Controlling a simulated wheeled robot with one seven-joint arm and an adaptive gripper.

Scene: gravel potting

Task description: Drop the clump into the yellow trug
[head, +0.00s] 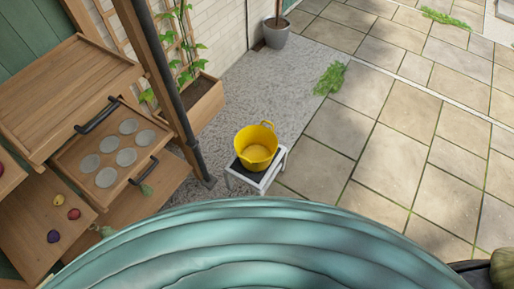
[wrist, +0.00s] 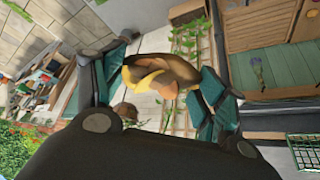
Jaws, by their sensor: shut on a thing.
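The yellow trug (head: 256,147) stands upright on a small stool (head: 277,166) with a dark top and pale legs, near the middle of the head view. Its two handles and part of its inside show. In the wrist view my gripper (wrist: 163,82) has teal fingers on both sides of a brown and yellow clump (wrist: 160,72) and is shut on it. The clump's underside is partly hidden. My gripper and the clump do not show in the head view, so their distance from the trug cannot be told.
A wooden cabinet with an open drawer (head: 112,150) of grey discs stands left of the trug, beside a post (head: 165,70). A planter (head: 190,108) and a grey pot (head: 276,35) stand behind. Paving (head: 400,150) at right is open. A large teal ribbed form hides the foreground.

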